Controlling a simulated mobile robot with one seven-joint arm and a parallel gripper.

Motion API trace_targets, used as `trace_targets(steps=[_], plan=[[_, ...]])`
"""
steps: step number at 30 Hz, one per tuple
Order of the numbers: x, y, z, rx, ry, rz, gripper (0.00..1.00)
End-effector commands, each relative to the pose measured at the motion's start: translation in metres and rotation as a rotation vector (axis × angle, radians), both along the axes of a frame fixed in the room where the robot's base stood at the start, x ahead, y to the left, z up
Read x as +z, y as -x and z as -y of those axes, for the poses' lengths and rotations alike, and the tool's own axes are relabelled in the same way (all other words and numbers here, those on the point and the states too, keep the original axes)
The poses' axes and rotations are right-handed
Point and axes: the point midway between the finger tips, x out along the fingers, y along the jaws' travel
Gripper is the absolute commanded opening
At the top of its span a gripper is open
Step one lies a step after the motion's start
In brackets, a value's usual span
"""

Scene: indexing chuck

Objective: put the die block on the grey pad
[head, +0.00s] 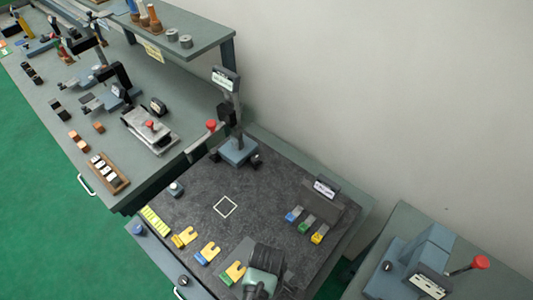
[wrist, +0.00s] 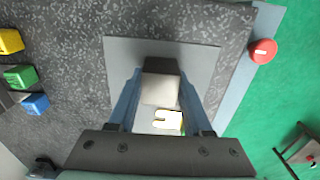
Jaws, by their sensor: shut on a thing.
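In the wrist view a block (wrist: 160,88) with a pale face and a dark side sits between the two blue fingers of my gripper (wrist: 160,80). I take it to be the die block. My gripper is shut on it. The grey pad (wrist: 202,58), a plain lighter grey square, lies behind the block and fingers. I cannot tell whether the block touches the pad or is above it. In the head view my gripper is at the bottom, and my arm hides the block and most of what lies under it.
A red button (wrist: 262,52) stands beside the pad on a blue strip. Yellow, green and blue pieces (head: 303,226) lie at the mat's right, and several forked pieces (head: 208,253) at its left. A post (head: 236,130) rises behind. The mat's middle, around a white square outline (head: 225,198), is clear.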

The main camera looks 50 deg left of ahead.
Motion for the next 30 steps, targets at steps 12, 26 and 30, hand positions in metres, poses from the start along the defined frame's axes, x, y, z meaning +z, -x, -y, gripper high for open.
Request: trace_targets(steps=[12,26,30], plan=[[-0.003,0.000,0.000,0.000,0.000,0.000,0.62],[0.003,0.000,0.000,0.001,0.000,0.001,0.80],[0.014,-0.001,0.000,0.000,-0.001,0.002,0.80]])
